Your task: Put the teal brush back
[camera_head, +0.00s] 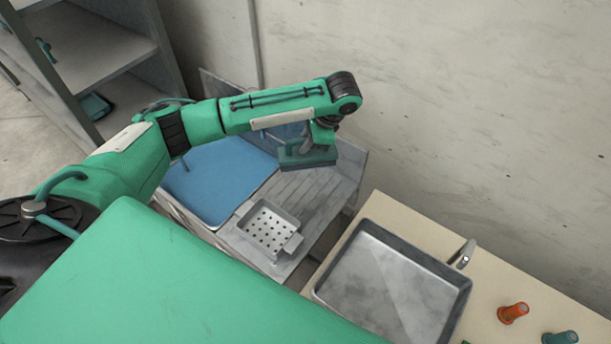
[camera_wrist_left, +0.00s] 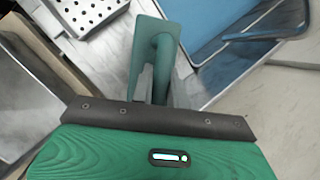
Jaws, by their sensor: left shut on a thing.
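The teal brush (camera_head: 306,159) is in my left gripper (camera_head: 318,143), held by its raised handle, with its flat block below. It hangs over the back of the grey ribbed drainboard (camera_head: 312,200); I cannot tell whether it touches the surface. In the left wrist view the brush (camera_wrist_left: 148,38) shows past the gripper's dark edge, its handle rising toward the camera. The fingertips are mostly hidden there. My right gripper is in neither view.
The blue basin (camera_head: 218,182) lies left of the drainboard. A perforated metal caddy (camera_head: 268,232) stands on the drainboard's front part. A grey tray (camera_head: 392,285) lies on the counter at right, with an orange spool (camera_head: 513,313) and a teal spool (camera_head: 561,338) nearby. The wall rises close behind.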

